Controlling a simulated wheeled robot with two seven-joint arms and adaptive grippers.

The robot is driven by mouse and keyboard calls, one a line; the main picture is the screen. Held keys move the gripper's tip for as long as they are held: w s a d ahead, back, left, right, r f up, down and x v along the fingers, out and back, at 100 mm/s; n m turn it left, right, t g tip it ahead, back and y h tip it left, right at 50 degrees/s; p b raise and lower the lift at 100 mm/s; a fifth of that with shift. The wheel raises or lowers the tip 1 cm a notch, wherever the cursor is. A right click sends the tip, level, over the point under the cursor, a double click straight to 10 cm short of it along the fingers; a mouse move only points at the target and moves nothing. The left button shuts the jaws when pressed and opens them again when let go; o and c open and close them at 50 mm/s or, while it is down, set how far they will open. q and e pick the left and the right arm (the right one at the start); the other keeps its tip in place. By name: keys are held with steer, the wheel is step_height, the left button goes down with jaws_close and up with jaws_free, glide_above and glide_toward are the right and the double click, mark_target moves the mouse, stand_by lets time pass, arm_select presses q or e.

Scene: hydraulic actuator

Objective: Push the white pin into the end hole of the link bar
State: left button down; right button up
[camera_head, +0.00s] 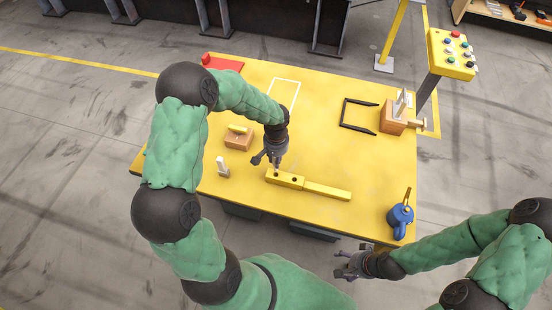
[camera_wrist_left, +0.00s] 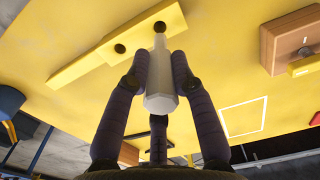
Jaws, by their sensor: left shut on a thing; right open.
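The yellow link bar (camera_head: 325,191) lies on the yellow table, its wider end to the left with dark holes. It also shows in the left wrist view (camera_wrist_left: 90,62). My left gripper (camera_head: 274,163) is over that wider end. It is shut on the white pin (camera_wrist_left: 161,82), which lies between its fingers in the left wrist view. The pin's narrow tip overlaps the end hole there; I cannot tell how deep it is. A second dark hole beside it is uncovered. My right gripper (camera_head: 350,264) is open and empty, off the table's front edge.
A wooden block with a yellow piece (camera_head: 238,139) and a small white upright piece (camera_head: 222,167) stand left of the bar. A black bracket (camera_head: 358,116), wooden fixture (camera_head: 394,122) and blue can (camera_head: 400,220) are to the right. A control box (camera_head: 451,54) stands beyond the table.

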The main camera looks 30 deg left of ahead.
arm_select(q)
steer(key=shift+f+b, duration=3.35)
steer(key=shift+f, duration=0.5)
steer(key=c, duration=1)
jaws_free()
steer(key=o, duration=0.6)
steer(key=shift+o, duration=0.2)
steer(key=shift+r, duration=0.1)
steer(key=shift+r+p, duration=3.1)
steer(key=shift+r, duration=1.8)
